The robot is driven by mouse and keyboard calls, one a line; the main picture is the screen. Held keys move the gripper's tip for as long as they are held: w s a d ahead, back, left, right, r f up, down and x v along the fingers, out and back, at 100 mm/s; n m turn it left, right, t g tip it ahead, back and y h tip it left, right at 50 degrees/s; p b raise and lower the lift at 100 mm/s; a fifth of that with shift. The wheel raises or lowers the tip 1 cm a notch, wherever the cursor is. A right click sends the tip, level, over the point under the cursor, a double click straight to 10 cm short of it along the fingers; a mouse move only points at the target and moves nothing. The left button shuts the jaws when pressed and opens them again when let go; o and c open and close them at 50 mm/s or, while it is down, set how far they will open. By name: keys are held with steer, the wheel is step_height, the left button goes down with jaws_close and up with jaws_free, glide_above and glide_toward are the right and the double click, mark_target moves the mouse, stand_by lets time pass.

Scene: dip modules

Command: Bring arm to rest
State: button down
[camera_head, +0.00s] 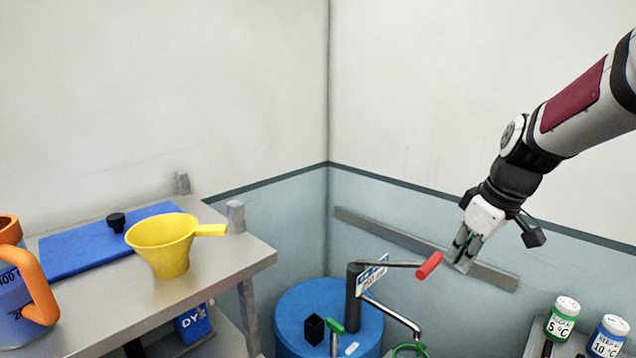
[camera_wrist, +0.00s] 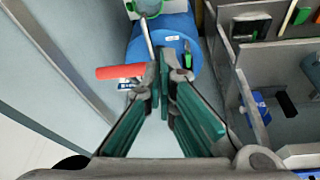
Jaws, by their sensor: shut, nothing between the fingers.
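My gripper (camera_head: 464,262) is at the right of the head view, pointing down in front of the wall. Its fingertips are near the red handle (camera_head: 429,265) of the pump on the blue drum (camera_head: 290,322). In the wrist view my gripper (camera_wrist: 166,62) has its green-padded fingers brought together at the tips, with nothing between them. The red handle (camera_wrist: 120,71) shows just left of the fingertips there; I cannot tell whether they touch. The drum (camera_wrist: 176,24) lies beyond the fingers.
A steel table (camera_head: 222,262) at left bears a yellow funnel (camera_head: 165,248), a blue mat (camera_head: 75,252) and an orange-handled jug (camera_head: 22,290). Green-labelled (camera_head: 561,318) and blue-labelled (camera_head: 608,338) bottles stand at lower right. A grey rail (camera_head: 385,236) runs along the wall behind my gripper.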

steer(key=s+a+r+m, duration=0.2)
steer(key=s, duration=0.5)
steer(key=s+a+r+m+t+h, duration=0.1)
steer(key=s+a+r+m, duration=0.1)
steer(key=s, duration=0.6)
steer(key=s+a+r+m+t, duration=0.1)
steer(key=s+a+m, duration=0.2)
steer(key=s, duration=0.5)
steer(key=shift+s+a+r+h, duration=0.15)
steer(key=shift+a+r+h, duration=0.15)
steer(key=shift+a+r, duration=0.15)
